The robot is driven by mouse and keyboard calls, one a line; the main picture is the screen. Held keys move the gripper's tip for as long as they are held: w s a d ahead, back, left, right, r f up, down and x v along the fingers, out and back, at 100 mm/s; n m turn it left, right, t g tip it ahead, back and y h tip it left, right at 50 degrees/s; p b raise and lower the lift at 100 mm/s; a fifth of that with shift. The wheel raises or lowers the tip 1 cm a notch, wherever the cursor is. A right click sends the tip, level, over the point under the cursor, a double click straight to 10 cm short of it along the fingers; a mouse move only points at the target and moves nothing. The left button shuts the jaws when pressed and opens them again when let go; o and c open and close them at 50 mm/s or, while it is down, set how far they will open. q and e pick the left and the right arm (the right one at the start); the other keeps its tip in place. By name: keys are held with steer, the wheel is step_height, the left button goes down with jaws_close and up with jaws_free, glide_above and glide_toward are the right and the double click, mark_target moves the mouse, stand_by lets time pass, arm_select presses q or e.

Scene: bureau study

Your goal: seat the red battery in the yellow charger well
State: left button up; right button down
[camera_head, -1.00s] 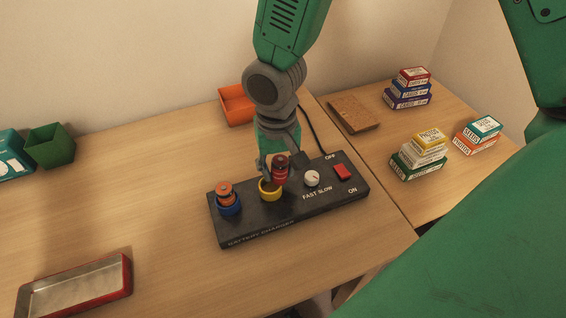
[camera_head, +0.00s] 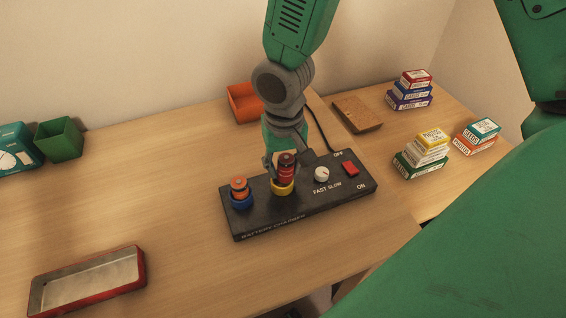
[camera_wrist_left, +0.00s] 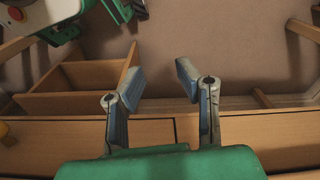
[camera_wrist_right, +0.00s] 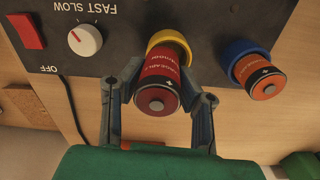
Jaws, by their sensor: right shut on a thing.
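The red battery (camera_head: 287,168) stands upright, lined up with the yellow charger well (camera_head: 283,188). In the right wrist view the battery (camera_wrist_right: 158,85) overlaps the yellow rim (camera_wrist_right: 172,41). Its lower end is at the rim, but how deep it sits I cannot tell. My right gripper (camera_head: 283,165) is shut on the battery, one finger on each side. The black charger (camera_head: 315,199) lies on the desk. My left gripper (camera_wrist_left: 155,85) is open and empty in the left wrist view and is out of the head view.
An orange battery (camera_head: 239,186) stands in the blue well (camera_head: 242,202), left of the yellow one. The charger has a white knob (camera_head: 321,174) and a red switch (camera_head: 351,169). An orange bin (camera_head: 243,104) is behind, a metal tray (camera_head: 88,280) front left. Desk between is clear.

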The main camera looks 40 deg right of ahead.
steer(key=shift+d+r, duration=0.1)
steer(key=shift+d, duration=0.75)
steer(key=shift+a, duration=0.75)
steer(key=shift+p, duration=0.3)
arm_select(q)
steer(key=shift+d+r, duration=0.35)
steer(key=shift+r, duration=0.2)
arm_select(e)
steer(key=shift+a, duration=0.15)
arm_select(q)
steer(key=shift+a+f, duration=0.1)
steer(key=shift+a, duration=0.2)
arm_select(e)
steer(key=shift+a, duration=0.5)
